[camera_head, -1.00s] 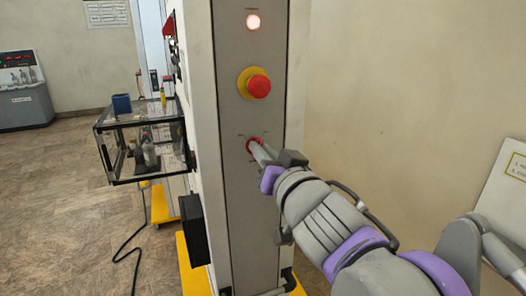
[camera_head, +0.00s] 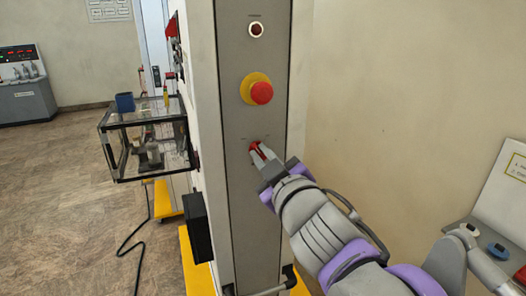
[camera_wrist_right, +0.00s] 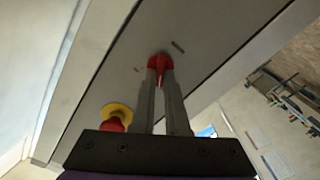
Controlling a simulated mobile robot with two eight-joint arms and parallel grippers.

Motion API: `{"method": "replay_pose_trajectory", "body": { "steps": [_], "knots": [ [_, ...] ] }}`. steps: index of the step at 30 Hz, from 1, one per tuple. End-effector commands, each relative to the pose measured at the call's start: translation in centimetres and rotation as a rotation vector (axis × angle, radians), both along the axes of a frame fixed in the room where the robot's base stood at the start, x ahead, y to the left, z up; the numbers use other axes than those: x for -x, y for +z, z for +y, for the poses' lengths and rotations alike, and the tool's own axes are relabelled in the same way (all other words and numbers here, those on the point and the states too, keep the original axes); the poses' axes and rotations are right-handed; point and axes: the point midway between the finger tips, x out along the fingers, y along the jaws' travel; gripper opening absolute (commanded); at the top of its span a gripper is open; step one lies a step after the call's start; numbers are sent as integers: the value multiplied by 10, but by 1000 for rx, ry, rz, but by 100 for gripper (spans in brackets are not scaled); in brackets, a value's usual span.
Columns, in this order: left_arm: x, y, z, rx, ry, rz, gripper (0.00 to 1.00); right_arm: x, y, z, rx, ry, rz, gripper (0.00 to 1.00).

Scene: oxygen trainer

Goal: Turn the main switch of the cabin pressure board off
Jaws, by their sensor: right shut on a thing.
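The main switch (camera_head: 256,152) is a red rotary knob low on the grey side panel (camera_head: 243,200) of the cabin pressure board. My right gripper (camera_head: 258,154) is shut on the knob. In the right wrist view the red knob (camera_wrist_right: 160,68) sits between the two fingertips of my right gripper (camera_wrist_right: 161,75). The indicator lamp (camera_head: 256,30) at the top of the panel is dark. My left gripper is not in view.
A red emergency button on a yellow base (camera_head: 258,90) sits above the switch. A clear box (camera_head: 150,145) and a black box (camera_head: 196,228) stick out left of the board. A cable lies on the floor. A white sign board (camera_head: 505,190) stands at right.

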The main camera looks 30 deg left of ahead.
Motion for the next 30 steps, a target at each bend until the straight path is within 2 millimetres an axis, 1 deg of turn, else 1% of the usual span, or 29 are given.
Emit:
{"method": "replay_pose_trajectory", "body": {
  "steps": [1,12,29,30],
  "knots": [
    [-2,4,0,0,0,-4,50,0,3,1,18,2,-26,0],
    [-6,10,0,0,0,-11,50,1,2,1,118,2,-142,0],
    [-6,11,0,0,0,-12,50,1,1,1,134,2,-161,0],
    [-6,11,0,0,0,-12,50,1,1,1,134,2,-161,19]
  ]
}}
